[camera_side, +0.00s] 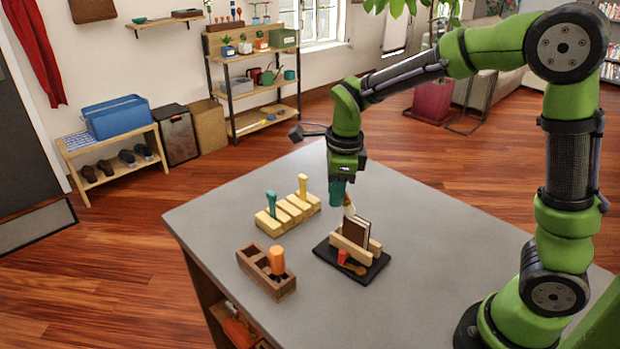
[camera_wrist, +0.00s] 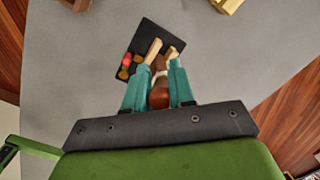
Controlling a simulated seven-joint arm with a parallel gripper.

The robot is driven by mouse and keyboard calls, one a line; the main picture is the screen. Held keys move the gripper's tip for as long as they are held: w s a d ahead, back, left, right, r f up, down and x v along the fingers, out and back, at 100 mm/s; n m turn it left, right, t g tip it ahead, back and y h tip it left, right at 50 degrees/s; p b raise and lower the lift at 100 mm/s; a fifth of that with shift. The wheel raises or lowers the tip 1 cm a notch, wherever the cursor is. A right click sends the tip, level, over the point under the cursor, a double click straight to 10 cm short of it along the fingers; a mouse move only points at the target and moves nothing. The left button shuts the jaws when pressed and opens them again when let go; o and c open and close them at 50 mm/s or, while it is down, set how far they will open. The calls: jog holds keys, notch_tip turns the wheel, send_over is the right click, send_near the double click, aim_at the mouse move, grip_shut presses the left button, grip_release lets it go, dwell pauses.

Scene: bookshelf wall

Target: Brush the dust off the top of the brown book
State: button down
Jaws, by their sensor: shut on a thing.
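The brown book (camera_side: 355,232) stands upright between light wooden blocks (camera_side: 350,252) on a black tray (camera_side: 372,272). My gripper (camera_side: 340,196) has teal fingers and is shut on a brush (camera_side: 349,209) with a brown handle and pale bristles. The brush is at the top of the book; I cannot tell whether the bristles touch it. In the wrist view, the rounded brown handle end of the brush (camera_wrist: 160,97) sits between my fingers (camera_wrist: 154,88), over the black tray (camera_wrist: 150,31). The book is mostly hidden there. No dust can be made out.
A red cylinder (camera_side: 342,257) and a small brown item (camera_side: 356,269) lie at the tray's front. A yellow slotted rack (camera_side: 290,213) holds teal- and yellow-handled tools. A wooden box (camera_side: 268,276) holds an orange-handled item (camera_side: 277,260). The grey table (camera_side: 440,230) is clear to the right.

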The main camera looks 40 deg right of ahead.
jog(key=shift+s, duration=2.2)
jog(key=w, duration=0.4)
jog(key=shift+w+a+f, duration=0.1)
jog(key=shift+w+a, duration=0.15)
jog(key=shift+w, duration=0.05)
jog(key=shift+r, duration=3.1)
jog(key=shift+r, duration=1.45)
